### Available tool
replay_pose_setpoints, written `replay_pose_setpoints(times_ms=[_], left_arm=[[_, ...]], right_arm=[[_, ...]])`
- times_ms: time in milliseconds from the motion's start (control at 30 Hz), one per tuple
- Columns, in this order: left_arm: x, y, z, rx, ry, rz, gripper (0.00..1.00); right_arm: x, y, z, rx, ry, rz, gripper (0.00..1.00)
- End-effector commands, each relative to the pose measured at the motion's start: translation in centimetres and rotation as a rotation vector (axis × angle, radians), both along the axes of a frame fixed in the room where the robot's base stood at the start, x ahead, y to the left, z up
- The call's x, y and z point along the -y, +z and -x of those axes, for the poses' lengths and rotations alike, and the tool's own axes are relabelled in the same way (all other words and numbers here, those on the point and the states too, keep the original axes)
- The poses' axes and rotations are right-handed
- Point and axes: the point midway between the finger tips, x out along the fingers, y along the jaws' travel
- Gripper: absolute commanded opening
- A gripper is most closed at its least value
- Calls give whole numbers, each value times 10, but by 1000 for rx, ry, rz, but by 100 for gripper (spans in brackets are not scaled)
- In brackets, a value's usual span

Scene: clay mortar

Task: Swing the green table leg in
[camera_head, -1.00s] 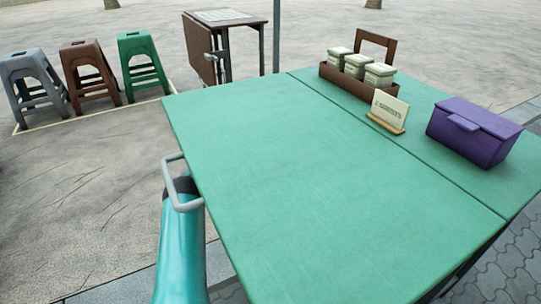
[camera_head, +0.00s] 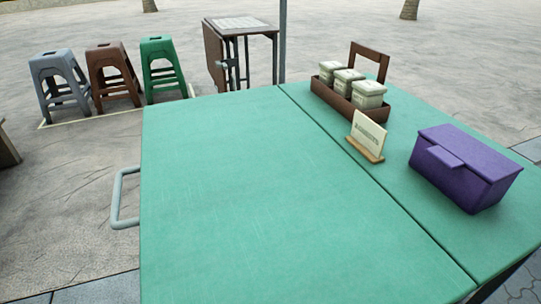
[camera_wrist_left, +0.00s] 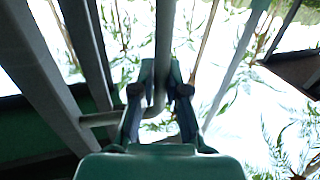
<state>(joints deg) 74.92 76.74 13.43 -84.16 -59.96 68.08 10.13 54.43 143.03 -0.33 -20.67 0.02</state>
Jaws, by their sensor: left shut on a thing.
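The green table (camera_head: 270,200) fills the middle of the head view, its top flat with a seam toward the right. A grey bent handle (camera_head: 124,200) sticks out from its left edge. In the left wrist view my left gripper (camera_wrist_left: 160,98) is shut on a grey metal tube, the table leg (camera_wrist_left: 165,45), which bends toward the left between the fingers. Grey frame bars (camera_wrist_left: 50,85) slant beside it on the left. Neither arm shows in the head view now, and the table legs there are mostly hidden by the top. My right gripper is not in view.
On the table stand a brown caddy (camera_head: 345,105) with pale canisters, a small sign (camera_head: 368,136) and a purple box (camera_head: 465,167). Grey (camera_head: 60,80), brown (camera_head: 113,75) and green (camera_head: 163,68) stools stand beyond, near a folding table (camera_head: 240,22).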

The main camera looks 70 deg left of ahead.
Motion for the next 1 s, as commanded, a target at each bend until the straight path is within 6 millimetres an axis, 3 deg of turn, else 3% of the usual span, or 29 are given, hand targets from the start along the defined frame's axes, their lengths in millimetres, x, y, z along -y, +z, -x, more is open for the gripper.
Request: replay_pose_setpoints(times_ms=[433, 467, 600, 1000], left_arm=[[5, 7, -6, 12, -20, -7, 0], [6, 5, -6, 11, -22, -4, 15], [4, 4, -5, 10, -18, -3, 38], [2, 6, 2, 9, -7, -6, 39]], right_arm=[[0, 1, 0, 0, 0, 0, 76], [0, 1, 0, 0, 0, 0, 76], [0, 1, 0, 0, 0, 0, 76], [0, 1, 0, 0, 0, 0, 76]])
